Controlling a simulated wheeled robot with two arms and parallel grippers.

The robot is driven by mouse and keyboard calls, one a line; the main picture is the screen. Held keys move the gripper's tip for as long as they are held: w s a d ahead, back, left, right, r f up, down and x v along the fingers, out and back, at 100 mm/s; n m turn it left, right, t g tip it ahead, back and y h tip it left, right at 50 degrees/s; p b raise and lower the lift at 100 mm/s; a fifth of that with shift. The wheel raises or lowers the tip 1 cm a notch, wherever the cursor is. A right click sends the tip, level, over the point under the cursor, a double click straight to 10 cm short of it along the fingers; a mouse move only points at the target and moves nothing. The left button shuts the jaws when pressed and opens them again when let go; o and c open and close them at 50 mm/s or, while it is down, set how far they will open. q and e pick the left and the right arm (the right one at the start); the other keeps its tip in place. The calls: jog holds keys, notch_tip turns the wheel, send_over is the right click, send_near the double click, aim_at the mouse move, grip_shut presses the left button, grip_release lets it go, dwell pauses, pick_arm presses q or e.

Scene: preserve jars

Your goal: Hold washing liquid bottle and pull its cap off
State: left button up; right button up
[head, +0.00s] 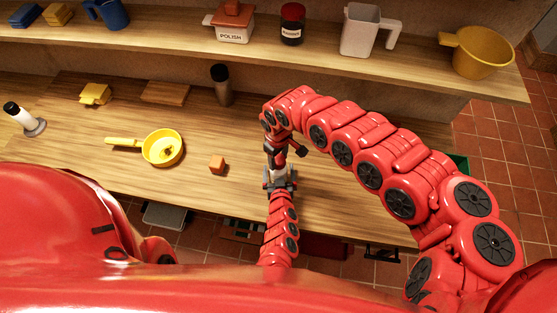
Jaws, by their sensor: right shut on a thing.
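My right gripper (276,151) reaches over from the right and points down above the table's front part. It is shut on what seems to be the cap of the washing liquid bottle, which the jaws hide. A small pale part, likely the bottle (279,173), shows just below it. My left gripper (279,183) comes up from the bottom of the picture, its grey fingers on either side of this pale part. Whether they grip it is too small to tell. I cannot tell whether cap and bottle are joined.
The shelf (370,62) behind holds a jar, pitcher and yellow pot.

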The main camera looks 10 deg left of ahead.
dwell(0.7)
pick_arm(q)
jog(key=shift+x, duration=0.85)
jog(key=shift+c, duration=0.2)
jog(key=shift+r, duration=0.1)
grip_shut()
pick_arm(e)
jog(key=o, duration=0.7)
jog(key=shift+c, duration=0.2)
pick_arm(q)
jog(key=shift+s, duration=0.1)
pick_arm(e)
jog(key=shift+r, duration=0.1)
grip_shut()
